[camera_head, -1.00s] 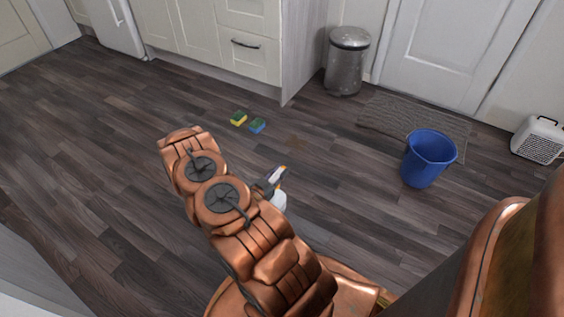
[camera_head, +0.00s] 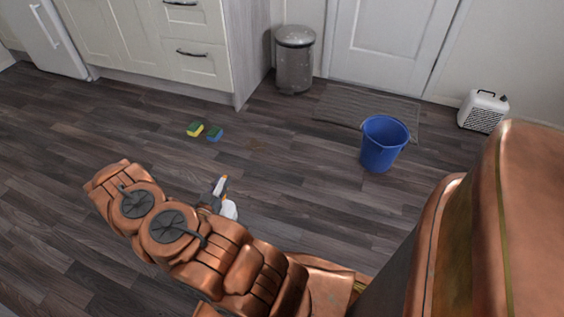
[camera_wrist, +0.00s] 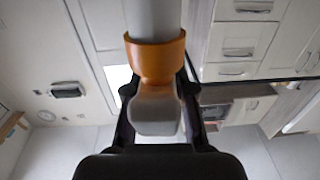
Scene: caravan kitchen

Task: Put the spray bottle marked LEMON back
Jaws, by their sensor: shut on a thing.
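A spray bottle with a white body and an orange collar shows small in the head view (camera_head: 228,209), partly hidden behind my arm. In the wrist view the bottle (camera_wrist: 155,112) fills the middle, with its orange collar just above the narrow part. My gripper (camera_wrist: 156,88) has one dark finger on each side of it and is shut on it. In the head view the bottle is held over the floor. No marking can be read on it, so I cannot tell whether it says LEMON.
Two sponges (camera_head: 205,132) lie on the wood floor. A blue bucket (camera_head: 384,145) stands to the right, near a grey mat (camera_head: 345,103) by the door. A metal bin (camera_head: 294,62) stands beside the cabinets (camera_head: 200,65). A white heater (camera_head: 483,111) is by the wall. Open floor lies between.

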